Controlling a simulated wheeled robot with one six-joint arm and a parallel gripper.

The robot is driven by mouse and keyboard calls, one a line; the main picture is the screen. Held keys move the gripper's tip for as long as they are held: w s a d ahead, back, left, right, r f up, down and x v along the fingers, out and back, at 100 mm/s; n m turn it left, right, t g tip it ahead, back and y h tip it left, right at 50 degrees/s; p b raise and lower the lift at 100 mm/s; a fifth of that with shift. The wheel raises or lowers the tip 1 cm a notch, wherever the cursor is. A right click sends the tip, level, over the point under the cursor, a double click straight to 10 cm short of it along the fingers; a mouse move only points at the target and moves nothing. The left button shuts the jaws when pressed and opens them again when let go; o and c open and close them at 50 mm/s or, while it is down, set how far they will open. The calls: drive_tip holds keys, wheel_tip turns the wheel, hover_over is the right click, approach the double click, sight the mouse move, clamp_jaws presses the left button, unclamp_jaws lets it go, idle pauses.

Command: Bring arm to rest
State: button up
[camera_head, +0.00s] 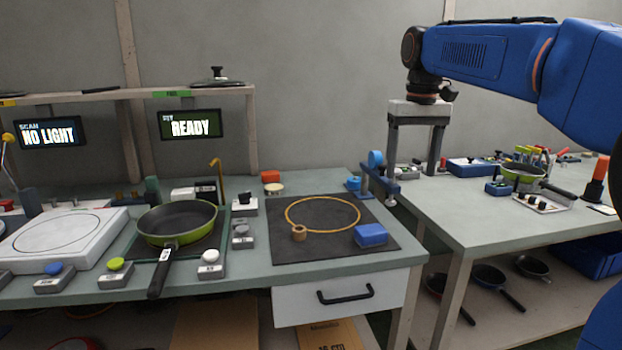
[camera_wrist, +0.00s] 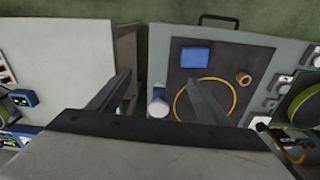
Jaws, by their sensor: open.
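My blue arm (camera_head: 490,55) reaches in from the right in the head view, with its wrist bent downward. My gripper (camera_head: 414,168) points down, its two grey fingers wide apart with nothing between them. It also shows in the wrist view (camera_wrist: 160,78), where the fingers spread over the region between the two benches. The gripper appears held above bench height, clear of the things below.
A green pan (camera_head: 180,222) sits on the left bench between several buttons. A dark mat (camera_head: 330,250) holds a yellow ring (camera_head: 322,200) and a blue block (camera_head: 371,234). The right bench (camera_head: 470,220) carries another green pan (camera_head: 522,172). Screens read "NO LIGHT" and "READY".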

drive_tip(key=s+d+f+t, duration=0.2)
drive_tip(key=s+f, duration=1.1)
drive_tip(key=s, duration=0.2)
drive_tip(key=s+d+f+m+t, duration=0.1)
drive_tip(key=s+d+f+t, duration=0.1)
drive_tip(key=s+f, duration=1.1)
drive_tip(key=s+d, duration=0.1)
drive_tip(key=s, duration=0.1)
drive_tip(key=shift+s+d, duration=0.25)
drive_tip(key=shift+s, duration=0.15)
